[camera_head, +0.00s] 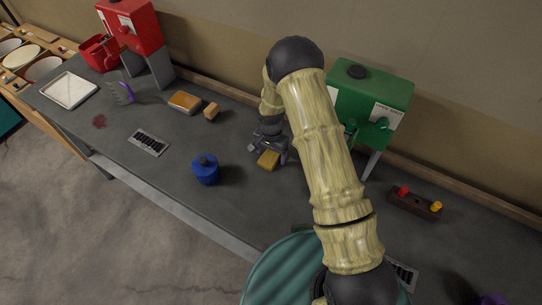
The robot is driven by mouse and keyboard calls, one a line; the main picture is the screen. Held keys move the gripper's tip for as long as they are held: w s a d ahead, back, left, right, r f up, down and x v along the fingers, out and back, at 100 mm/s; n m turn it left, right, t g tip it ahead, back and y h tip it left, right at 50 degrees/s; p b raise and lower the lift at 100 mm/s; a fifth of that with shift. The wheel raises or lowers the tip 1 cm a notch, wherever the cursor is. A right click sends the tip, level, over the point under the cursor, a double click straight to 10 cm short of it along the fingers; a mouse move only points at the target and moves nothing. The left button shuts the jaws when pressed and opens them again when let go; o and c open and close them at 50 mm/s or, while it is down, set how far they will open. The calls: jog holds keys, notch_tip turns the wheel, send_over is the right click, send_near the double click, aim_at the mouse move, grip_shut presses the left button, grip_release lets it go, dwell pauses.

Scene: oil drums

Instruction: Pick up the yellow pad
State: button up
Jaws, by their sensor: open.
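The yellow pad (268,161) is a small block on the grey bench near the middle of the view. My gripper (268,151) is at the pad, pointing down, with its jaws open. The dark fingers show at the pad's far side and close to its ends. I cannot tell whether they touch it. My arm comes from the lower right and hides the bench behind it.
A blue canister (205,169) stands left of the pad. A tan block (212,112) and an orange-topped pad (185,102) lie farther back left. A green dispenser (371,103) stands behind my arm. A red dispenser (132,25) is far left. The bench front is mostly clear.

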aim_at(271, 155)
dwell(0.3)
jog(key=c, duration=1.1)
jog(key=shift+o, duration=0.2)
jog(key=shift+r, duration=0.1)
notch_tip(271, 155, up, 10)
jog(key=b, duration=0.2)
jog(key=shift+b, duration=0.35)
jog(key=shift+o, duration=1.3)
jog(key=shift+c, duration=1)
